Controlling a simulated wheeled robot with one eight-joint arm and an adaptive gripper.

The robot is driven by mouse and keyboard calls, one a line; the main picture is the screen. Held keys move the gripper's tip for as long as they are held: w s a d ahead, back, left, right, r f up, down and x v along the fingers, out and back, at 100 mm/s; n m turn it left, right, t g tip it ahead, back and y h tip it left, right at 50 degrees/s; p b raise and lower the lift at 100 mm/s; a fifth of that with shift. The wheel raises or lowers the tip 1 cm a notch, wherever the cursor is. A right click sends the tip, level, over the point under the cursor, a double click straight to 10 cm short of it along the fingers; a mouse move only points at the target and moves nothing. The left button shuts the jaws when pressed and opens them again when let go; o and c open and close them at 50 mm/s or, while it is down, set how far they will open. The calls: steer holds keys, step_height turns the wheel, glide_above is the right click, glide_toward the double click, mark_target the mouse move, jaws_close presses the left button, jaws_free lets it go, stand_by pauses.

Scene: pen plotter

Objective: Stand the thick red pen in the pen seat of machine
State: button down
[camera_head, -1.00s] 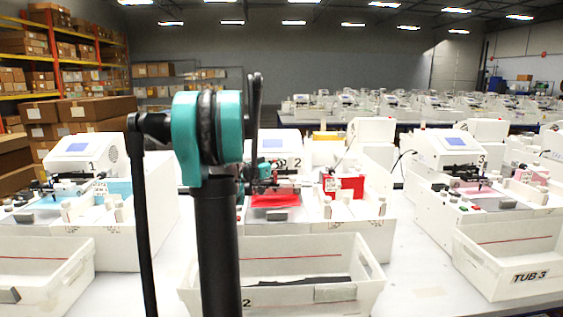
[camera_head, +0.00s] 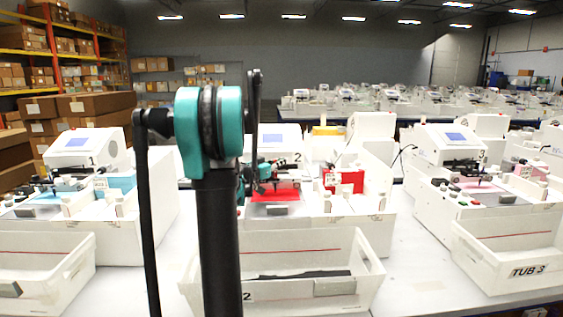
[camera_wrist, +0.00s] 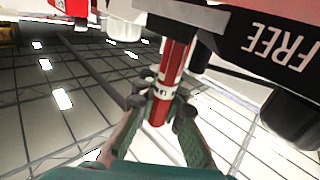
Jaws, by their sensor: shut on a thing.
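In the wrist view my gripper (camera_wrist: 160,103) is shut on the thick red pen (camera_wrist: 174,62), which has a white band with dark marks. One end of the pen shows just past the fingertips. Its other end reaches up beside a dark machine part (camera_wrist: 245,40) lettered FREE, and I cannot tell whether they touch. In the head view my gripper (camera_head: 262,177) is over machine 2 (camera_head: 350,217), near its red sheet (camera_head: 272,192), partly hidden by my arm. The pen seat cannot be made out, nor whether the pen is in it.
A white tub (camera_head: 358,262) holding a dark item stands in front of machine 2. Machine 1 (camera_head: 75,150) is to the left and machine 3 (camera_head: 445,150) to the right, with tub 3 (camera_head: 515,245) before it. Clear white tabletop (camera_head: 420,270) lies between the tubs.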

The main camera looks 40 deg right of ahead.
steer(key=shift+f, duration=0.2)
steer(key=c, duration=1.6)
jaws_free()
steer(key=shift+o, duration=0.2)
steer(key=s+a, duration=0.1)
steer(key=a, duration=1.1)
